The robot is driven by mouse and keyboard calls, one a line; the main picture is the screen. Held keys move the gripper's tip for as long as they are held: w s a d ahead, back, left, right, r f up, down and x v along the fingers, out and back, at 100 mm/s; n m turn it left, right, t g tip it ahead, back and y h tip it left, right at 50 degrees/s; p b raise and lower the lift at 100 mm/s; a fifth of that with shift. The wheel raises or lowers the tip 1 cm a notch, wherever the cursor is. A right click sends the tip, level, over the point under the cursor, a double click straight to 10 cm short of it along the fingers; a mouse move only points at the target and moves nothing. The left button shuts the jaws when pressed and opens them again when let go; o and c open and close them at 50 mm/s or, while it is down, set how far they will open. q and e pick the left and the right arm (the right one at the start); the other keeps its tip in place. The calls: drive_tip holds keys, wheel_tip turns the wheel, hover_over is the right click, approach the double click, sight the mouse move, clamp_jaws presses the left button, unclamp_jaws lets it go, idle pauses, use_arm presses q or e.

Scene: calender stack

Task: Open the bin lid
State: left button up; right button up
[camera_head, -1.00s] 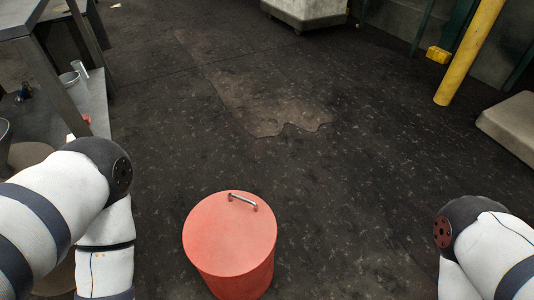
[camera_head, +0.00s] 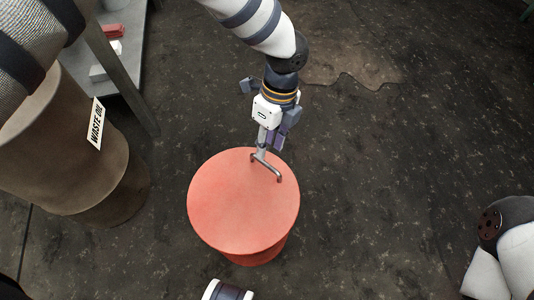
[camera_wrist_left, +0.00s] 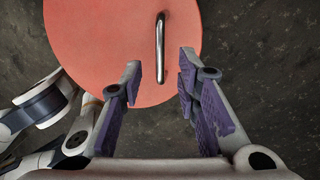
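The red bin (camera_head: 240,215) stands upright on the floor. Its round flat lid (camera_head: 225,200) is on it and looks closed. A metal bar handle (camera_head: 268,167) sits on the lid, near its far side. My left gripper (camera_head: 267,146) is over the far edge of the lid, close to the handle. In the left wrist view my left gripper (camera_wrist_left: 160,68) is open, and the near part of the handle (camera_wrist_left: 160,45) appears between its fingertips. I cannot tell whether they touch it. My right gripper is out of view.
A brown drum (camera_head: 70,165) labelled waste oil stands to the left of the bin. A grey shelf (camera_head: 120,55) with a red item (camera_head: 113,47) is behind it. The dark floor (camera_head: 390,180) to the right of the bin is clear.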

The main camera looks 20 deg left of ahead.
sight(265, 162)
use_arm(q)
drive_tip(key=f, duration=0.3)
drive_tip(key=s+f, duration=0.1)
drive_tip(key=f, duration=0.1)
drive_tip(key=shift+a+f+b, duration=0.1)
drive_tip(key=shift+a+b, duration=0.05)
drive_tip(key=shift+b, duration=0.25)
drive_tip(key=shift+c, duration=0.4)
clamp_jaws()
drive_tip(key=shift+w, duration=0.1)
